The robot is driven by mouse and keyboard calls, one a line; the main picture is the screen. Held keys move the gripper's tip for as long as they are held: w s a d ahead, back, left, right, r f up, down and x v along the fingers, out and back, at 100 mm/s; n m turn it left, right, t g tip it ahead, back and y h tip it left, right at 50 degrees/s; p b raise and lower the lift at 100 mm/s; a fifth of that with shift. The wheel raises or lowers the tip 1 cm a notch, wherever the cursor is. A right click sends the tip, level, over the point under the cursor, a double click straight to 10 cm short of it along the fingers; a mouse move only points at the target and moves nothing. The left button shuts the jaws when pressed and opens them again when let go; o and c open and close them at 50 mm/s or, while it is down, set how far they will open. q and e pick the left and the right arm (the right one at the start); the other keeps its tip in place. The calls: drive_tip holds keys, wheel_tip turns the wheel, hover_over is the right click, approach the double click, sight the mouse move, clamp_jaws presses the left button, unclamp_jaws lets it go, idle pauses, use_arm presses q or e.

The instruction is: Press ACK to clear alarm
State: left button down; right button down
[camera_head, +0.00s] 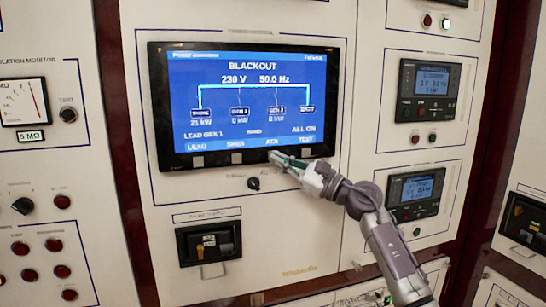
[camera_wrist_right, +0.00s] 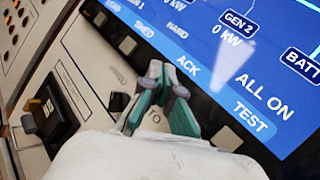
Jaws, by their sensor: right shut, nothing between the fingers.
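The display panel (camera_head: 247,100) has a blue screen reading BLACKOUT, 230 V and 50.0 Hz. Its bottom row of labels reads LEAD, SHED, ACK and TEST. The ACK label (camera_head: 271,141) also shows in the right wrist view (camera_wrist_right: 188,66). My right gripper (camera_head: 273,155) is shut and empty, its fingertips just below the ACK label at the lower bezel. In the right wrist view, its fingertips (camera_wrist_right: 167,68) cover the place of the ACK key, so that key is hidden. I cannot tell whether the tips touch it. My left gripper is not in view.
Grey keys sit under LEAD (camera_head: 198,160), SHED (camera_head: 237,157) and TEST (camera_head: 306,152). A black knob (camera_head: 253,183) is below the panel. A black switch unit (camera_head: 209,243) is lower left. Small controllers (camera_head: 426,90) are mounted to the right.

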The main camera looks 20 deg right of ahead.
idle(0.4)
drive_tip(key=shift+w+b, duration=0.3)
drive_tip(key=shift+b, duration=0.15)
drive_tip(key=shift+w, duration=0.15)
drive_tip(key=shift+w+b, duration=0.3)
drive_tip(key=shift+w, duration=0.05)
idle(0.5)
idle(0.3)
drive_tip(key=shift+s, duration=0.8)
